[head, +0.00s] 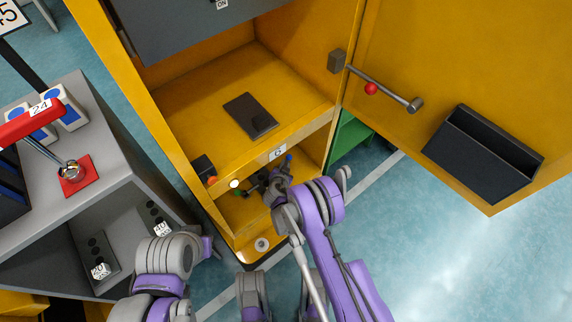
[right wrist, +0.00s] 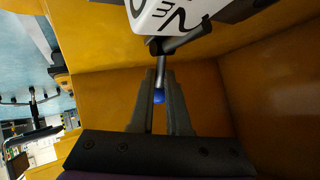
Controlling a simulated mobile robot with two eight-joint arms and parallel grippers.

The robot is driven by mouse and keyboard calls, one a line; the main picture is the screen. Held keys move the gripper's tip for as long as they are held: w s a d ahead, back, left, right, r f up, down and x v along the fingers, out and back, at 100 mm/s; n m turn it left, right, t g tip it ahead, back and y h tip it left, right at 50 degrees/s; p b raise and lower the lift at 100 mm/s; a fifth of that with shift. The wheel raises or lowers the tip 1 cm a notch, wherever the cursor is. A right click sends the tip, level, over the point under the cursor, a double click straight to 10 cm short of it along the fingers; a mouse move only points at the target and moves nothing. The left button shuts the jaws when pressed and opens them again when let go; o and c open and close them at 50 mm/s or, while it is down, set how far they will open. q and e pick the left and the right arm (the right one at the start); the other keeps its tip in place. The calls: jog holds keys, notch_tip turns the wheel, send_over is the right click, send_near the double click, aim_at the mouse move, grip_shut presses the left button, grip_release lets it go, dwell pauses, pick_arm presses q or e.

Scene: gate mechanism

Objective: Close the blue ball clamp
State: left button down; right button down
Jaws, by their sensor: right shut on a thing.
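The blue ball clamp shows as a small blue tip (head: 288,158) at the lower compartment of the yellow cabinet in the head view. In the right wrist view, its blue end (right wrist: 159,97) lies between the two fingers. My right gripper (right wrist: 160,105) is shut on it, with a grey rod running above the fingers. In the head view, my right gripper (head: 272,180) reaches into that compartment, partly hidden by its own purple wrist. Only links of my left arm show at the bottom left; its fingers are not visible.
The yellow cabinet's door (head: 455,70) stands open at the right, with a dark bin (head: 483,158) and a red-ball lever (head: 371,88). A dark plate (head: 250,115) lies on the upper shelf. A grey console (head: 110,165) with a red lever (head: 40,120) stands left.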

jog(key=shift+s+a+n+t+h, duration=0.2)
jog(key=shift+n+t+h, duration=0.1)
jog(key=shift+t, duration=0.1)
dwell(0.4)
jog(key=c, duration=1.2)
grip_release()
jog(key=shift+o, duration=0.2)
jog(key=p+v, duration=0.2)
jog(key=v, duration=0.8)
jog(key=shift+s+a+r, duration=0.1)
jog(key=shift+s+a, duration=0.1)
jog(key=shift+s, duration=0.15)
